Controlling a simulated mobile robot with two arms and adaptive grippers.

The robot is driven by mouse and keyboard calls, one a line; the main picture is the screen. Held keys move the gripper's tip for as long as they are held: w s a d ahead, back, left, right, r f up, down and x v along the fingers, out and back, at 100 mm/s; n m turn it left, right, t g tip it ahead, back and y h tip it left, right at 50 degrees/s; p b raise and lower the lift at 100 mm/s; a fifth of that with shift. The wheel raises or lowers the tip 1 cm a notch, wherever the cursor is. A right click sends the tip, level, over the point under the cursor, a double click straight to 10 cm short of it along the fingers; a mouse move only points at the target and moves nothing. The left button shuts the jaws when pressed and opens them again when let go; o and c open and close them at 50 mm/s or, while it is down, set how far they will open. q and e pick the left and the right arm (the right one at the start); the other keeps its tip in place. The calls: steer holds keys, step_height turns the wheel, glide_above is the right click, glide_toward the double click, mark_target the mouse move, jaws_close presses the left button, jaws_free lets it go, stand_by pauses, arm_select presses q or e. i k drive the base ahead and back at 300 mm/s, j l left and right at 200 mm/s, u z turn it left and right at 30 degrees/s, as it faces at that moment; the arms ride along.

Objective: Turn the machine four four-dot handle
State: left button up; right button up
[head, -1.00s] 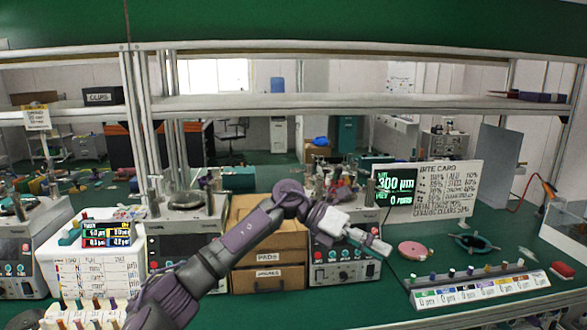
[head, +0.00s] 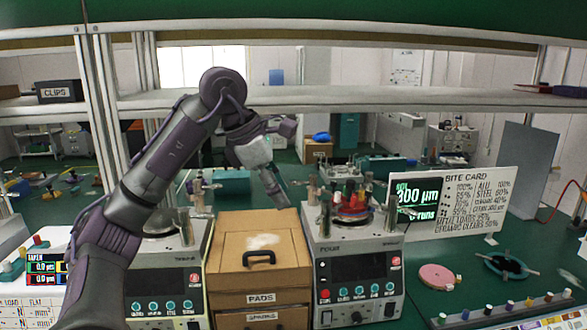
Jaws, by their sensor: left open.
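Machine four (head: 357,270) is a grey bench unit with a dark screen and a row of buttons, right of the wooden drawer box. Its front label is small and seems to read "FOUR". On its top stand several coloured and metal posts (head: 352,200) around a round plate. Dots on any handle are too small to make out. My left gripper (head: 275,194) is open and empty. It points down above the drawer box, to the left of machine four's posts and apart from them. My right gripper is not in view.
The wooden drawer box (head: 288,240) with a black handle stands between machine four and another machine (head: 168,285). A screen (head: 417,200) and a bite card (head: 465,195) stand behind on the right. A pink disc (head: 437,277) and a dark ring (head: 506,265) lie on the green bench. A shelf (head: 330,102) crosses above.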

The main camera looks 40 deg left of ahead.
mark_target(313, 178)
steer(key=i+j, duration=0.25)
steer(key=j, duration=0.15)
steer(key=i+j, duration=0.25)
steer(key=j, duration=0.15)
steer(key=i+j, duration=0.3)
steer(key=j, duration=0.05)
